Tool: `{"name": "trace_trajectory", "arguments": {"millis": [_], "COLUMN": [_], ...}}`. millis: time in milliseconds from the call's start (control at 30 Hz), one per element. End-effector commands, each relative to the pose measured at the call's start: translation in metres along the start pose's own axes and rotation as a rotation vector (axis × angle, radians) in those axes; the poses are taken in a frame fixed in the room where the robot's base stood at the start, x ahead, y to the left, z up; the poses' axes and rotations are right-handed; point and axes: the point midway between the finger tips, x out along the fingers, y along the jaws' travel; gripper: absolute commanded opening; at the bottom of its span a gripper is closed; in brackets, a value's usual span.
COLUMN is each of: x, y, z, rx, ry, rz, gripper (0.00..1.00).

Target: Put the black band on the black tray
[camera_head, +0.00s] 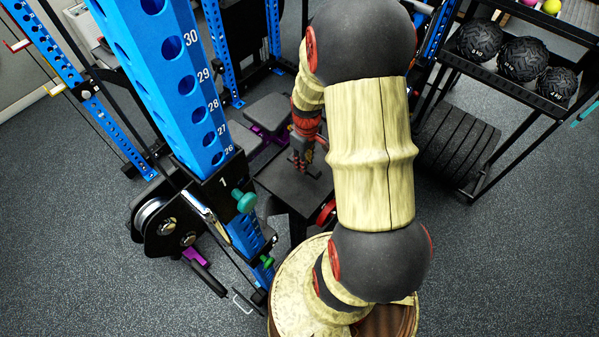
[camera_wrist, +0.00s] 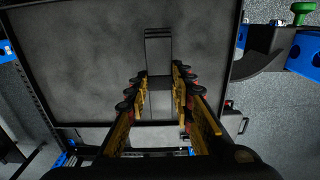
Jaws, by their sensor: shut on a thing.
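My gripper (camera_wrist: 161,82) is shut on a dark strap-like thing, the black band (camera_wrist: 158,48). In the wrist view the band lies between the fingers and reaches forward past the fingertips. Beyond it is a broad dark grey flat surface with a black rim (camera_wrist: 90,66), which looks like the black tray or a tabletop; I cannot tell which. In the head view my gripper (camera_head: 303,157) points down over a black flat-topped stand (camera_head: 286,184). The band is too small to make out there. I cannot tell whether the band touches the surface.
A blue numbered rack post (camera_head: 178,75) stands close to the left of the stand. A rack with black balls (camera_head: 522,60) and stacked black plates (camera_head: 455,150) are at the right. Open floor (camera_head: 520,270) lies at the lower right.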

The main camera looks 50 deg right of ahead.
Motion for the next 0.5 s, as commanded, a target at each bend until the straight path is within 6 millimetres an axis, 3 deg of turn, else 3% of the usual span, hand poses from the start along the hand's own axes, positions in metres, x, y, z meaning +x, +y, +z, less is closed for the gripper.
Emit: {"name": "trace_trajectory", "arguments": {"millis": [333, 500], "x": [0.023, 0.049], "y": [-0.014, -0.015], "z": [-0.013, -0.013], "rx": [-0.002, 0.0], "ry": [0.0, -0.002], "rz": [0.0, -0.001], "gripper": [0.0, 0.0]}}
